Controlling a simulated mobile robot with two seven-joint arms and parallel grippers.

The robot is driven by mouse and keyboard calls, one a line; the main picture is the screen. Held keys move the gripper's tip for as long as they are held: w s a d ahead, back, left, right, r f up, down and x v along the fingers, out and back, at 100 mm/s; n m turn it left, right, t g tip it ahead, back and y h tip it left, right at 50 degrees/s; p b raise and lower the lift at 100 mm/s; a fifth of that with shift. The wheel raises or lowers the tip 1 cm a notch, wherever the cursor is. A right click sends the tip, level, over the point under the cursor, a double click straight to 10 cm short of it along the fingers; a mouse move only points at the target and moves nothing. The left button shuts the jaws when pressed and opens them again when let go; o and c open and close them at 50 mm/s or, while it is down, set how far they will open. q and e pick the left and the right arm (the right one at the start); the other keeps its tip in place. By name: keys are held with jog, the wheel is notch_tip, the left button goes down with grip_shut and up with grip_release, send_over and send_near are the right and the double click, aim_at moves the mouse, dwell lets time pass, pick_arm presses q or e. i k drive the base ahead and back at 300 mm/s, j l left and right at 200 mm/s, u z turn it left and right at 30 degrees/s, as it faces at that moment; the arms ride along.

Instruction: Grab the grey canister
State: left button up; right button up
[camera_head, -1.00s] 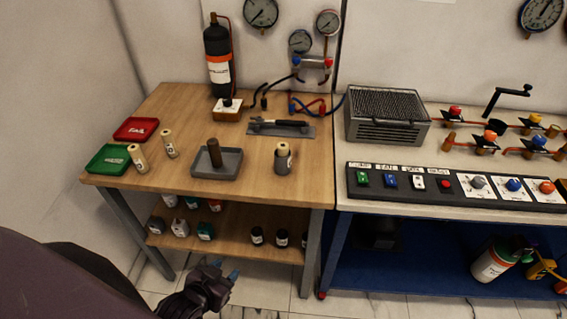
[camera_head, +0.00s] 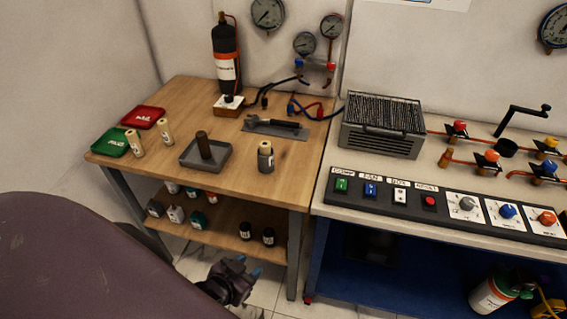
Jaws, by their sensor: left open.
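The grey canister (camera_head: 265,161) stands upright on the wooden table, right of the grey tray, with a tan top and a label on its side. My left gripper (camera_head: 246,270) is low in front of the table, below the tabletop and well short of the canister. It is open and looks empty. My left arm fills the lower left of the view. My right gripper is not in view.
A control panel (camera_head: 385,197) stands right.

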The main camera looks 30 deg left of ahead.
aim_at(266, 164)
jog(key=l+u, duration=0.25)
jog(key=u, duration=0.15)
jog(key=i+l+u, duration=0.1)
jog(key=l+u, duration=0.15)
jog(key=u, duration=0.15)
